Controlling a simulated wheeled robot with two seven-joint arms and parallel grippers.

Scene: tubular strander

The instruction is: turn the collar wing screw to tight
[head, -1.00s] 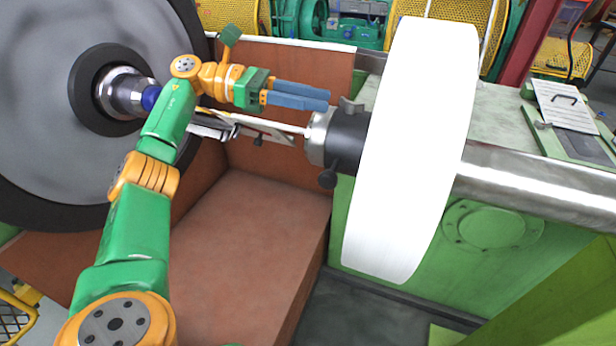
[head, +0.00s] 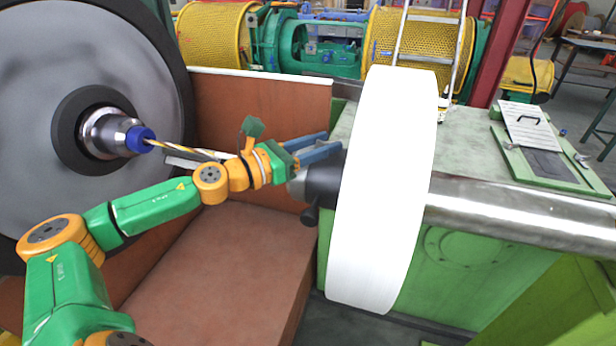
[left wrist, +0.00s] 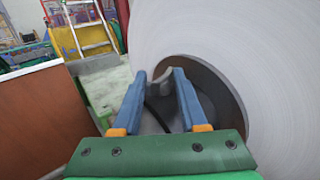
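My left gripper (head: 333,142) reaches in from the left, its two blue fingers apart just above the dark collar (head: 325,184), which sits against the white disc. In the left wrist view the left gripper (left wrist: 161,76) is open, with a small grey curved piece, apparently the collar wing screw (left wrist: 163,74), between or just beyond its fingertips. I cannot tell whether the fingers touch it. In the head view this upper wing screw is hidden behind the gripper. A dark knob (head: 310,216) sticks out from the underside of the collar. My right gripper is not in view.
The large white disc (head: 385,190) stands close right of the fingers, on a steel shaft (head: 500,205). A big grey wheel (head: 45,120) with a blue-tipped hub (head: 137,138) is at left. A striped rod (head: 180,149) runs from the hub behind my arm. Brown panels (head: 260,105) lie behind.

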